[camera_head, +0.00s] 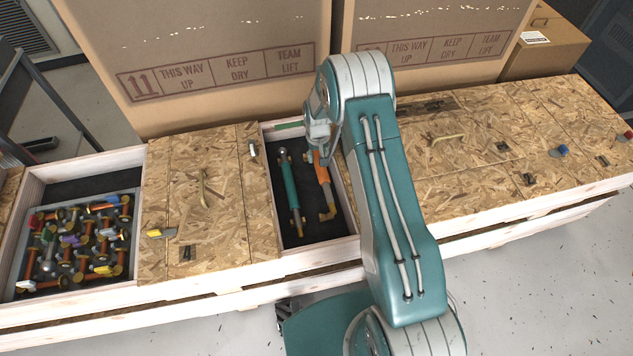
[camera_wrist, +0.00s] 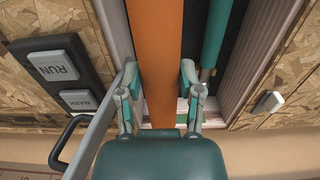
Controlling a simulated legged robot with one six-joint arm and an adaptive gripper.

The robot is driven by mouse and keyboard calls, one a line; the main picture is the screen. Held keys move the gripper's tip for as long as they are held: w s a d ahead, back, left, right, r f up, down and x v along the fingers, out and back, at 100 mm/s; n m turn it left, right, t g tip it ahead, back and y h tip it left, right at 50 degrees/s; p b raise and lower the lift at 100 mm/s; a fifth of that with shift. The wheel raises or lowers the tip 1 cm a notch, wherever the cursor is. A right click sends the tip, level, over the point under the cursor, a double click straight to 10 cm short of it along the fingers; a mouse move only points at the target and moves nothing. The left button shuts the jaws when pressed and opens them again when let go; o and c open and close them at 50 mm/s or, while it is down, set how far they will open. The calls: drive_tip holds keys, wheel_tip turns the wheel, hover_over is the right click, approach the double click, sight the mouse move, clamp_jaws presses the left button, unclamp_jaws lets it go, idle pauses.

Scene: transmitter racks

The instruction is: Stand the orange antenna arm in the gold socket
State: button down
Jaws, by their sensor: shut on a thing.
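I cannot pick out the gold socket with certainty.
An open compartment at left holds a tray (camera_head: 20,245) crowded with coloured-ended parts. Chipboard lids (camera_head: 205,215) with handles flank the compartment. Large cardboard boxes (camera_head: 200,40) stand close behind. The wrist view shows a panel (camera_wrist: 62,75) with RUN and MARK buttons. The compartment's pale walls (camera_head: 270,200) are close.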

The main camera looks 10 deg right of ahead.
hover_over(317, 184)
drive_tip(key=shift+f, duration=2.15)
wheel_tip(317, 184, down, 10)
drive_tip(key=shift+r, duration=0.25)
drive_tip(key=shift+f, duration=0.15)
drive_tip(key=shift+c, duration=1.3)
unclamp_jaws()
drive_tip(key=shift+s, duration=0.1)
